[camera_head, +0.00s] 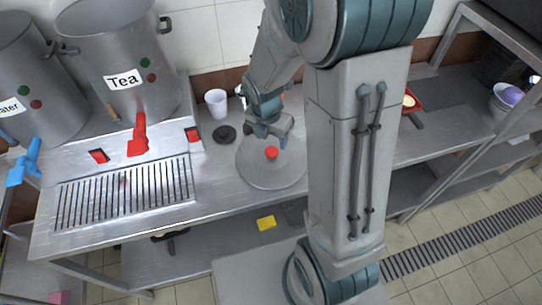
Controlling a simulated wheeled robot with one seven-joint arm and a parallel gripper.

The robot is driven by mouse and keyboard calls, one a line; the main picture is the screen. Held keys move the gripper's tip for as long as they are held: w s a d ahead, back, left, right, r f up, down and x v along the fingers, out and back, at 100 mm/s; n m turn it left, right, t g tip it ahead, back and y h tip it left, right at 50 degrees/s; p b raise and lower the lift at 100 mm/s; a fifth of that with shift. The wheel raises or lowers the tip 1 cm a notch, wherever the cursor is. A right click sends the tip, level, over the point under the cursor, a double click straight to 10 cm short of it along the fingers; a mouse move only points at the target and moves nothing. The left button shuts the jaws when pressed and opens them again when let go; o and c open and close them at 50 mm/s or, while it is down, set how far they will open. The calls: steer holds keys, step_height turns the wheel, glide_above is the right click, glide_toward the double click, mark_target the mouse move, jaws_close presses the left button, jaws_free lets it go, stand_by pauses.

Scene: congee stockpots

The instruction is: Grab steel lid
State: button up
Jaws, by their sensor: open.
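The steel lid (258,175) is a round grey disc with a red knob (271,152) at its centre. It lies on the steel counter (215,182) in the middle of the head view. My gripper (271,137) is open, close to the red knob and just behind it in the picture. I cannot tell whether a finger touches the knob. My arm column hides the counter right of the lid.
Tall pots labelled Tea (124,79) and water (25,108) stand at the left, with red and blue taps. A drain grate (125,193) lies before them. A white cup (216,103) and a small black disc (224,134) stand behind the lid. A red tray (411,101) is at right.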

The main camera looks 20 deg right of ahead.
mark_target(272, 151)
steer(key=shift+w+d+f+p, duration=0.15)
steer(key=shift+f+p, duration=0.1)
steer(key=shift+f, duration=1.35)
steer(key=shift+w+f+p, duration=0.1)
steer(key=shift+f+p, duration=0.15)
steer(key=shift+f, duration=1.35)
steer(key=c, duration=1.1)
steer(key=shift+r, duration=0.1)
